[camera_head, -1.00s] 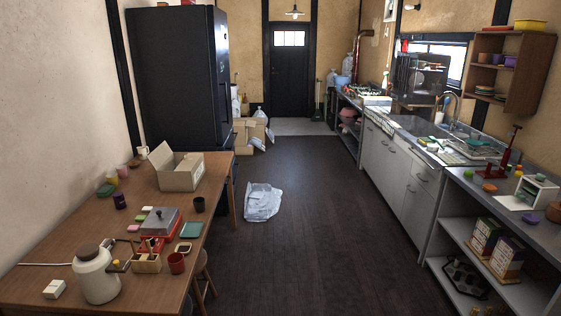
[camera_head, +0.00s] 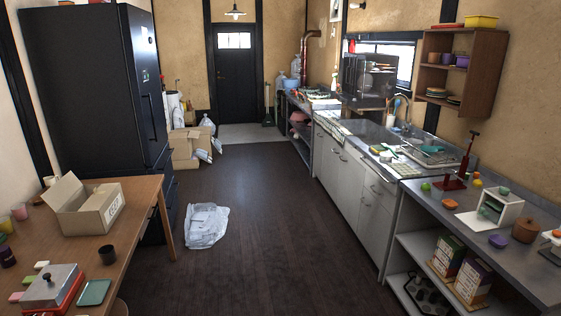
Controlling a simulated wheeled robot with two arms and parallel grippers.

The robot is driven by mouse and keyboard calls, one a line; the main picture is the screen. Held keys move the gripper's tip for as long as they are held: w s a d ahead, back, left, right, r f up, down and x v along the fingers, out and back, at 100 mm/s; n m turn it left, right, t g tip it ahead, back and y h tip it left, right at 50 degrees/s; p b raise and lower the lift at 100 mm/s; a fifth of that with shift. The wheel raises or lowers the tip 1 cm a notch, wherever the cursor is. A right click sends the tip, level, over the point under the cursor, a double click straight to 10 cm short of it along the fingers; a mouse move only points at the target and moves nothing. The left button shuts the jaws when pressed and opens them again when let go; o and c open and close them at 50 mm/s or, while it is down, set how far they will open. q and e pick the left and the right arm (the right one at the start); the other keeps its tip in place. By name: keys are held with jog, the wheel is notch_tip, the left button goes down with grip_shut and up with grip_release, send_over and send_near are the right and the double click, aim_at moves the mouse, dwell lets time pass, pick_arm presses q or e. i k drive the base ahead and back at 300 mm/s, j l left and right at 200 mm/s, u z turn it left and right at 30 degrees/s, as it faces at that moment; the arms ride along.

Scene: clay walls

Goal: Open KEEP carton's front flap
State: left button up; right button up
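An open cardboard carton (camera_head: 88,211) stands on the wooden table at the left. Dark lettering shows on its right-hand face, too small to read for certain. One flap stands up at its left and the top looks open. Whether a front flap is up or folded cannot be told from here. Neither of my grippers shows in the head view.
The wooden table (camera_head: 135,213) also bears a dark cup (camera_head: 108,254), a green tray (camera_head: 94,292) and a metal-lidded red box (camera_head: 52,286). A white plastic bag (camera_head: 206,225) lies on the floor. Cardboard boxes (camera_head: 186,147) stand by the fridge (camera_head: 95,90). The middle floor is clear.

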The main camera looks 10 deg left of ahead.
aim_at(101, 195)
jog(key=i+u, duration=0.3)
jog(key=i, duration=0.15)
jog(key=i+l+u, duration=0.1)
jog(key=i+u, duration=0.25)
jog(key=i, duration=0.15)
jog(key=i+l+u, duration=0.3)
jog(key=i, duration=0.15)
jog(key=j, duration=0.1)
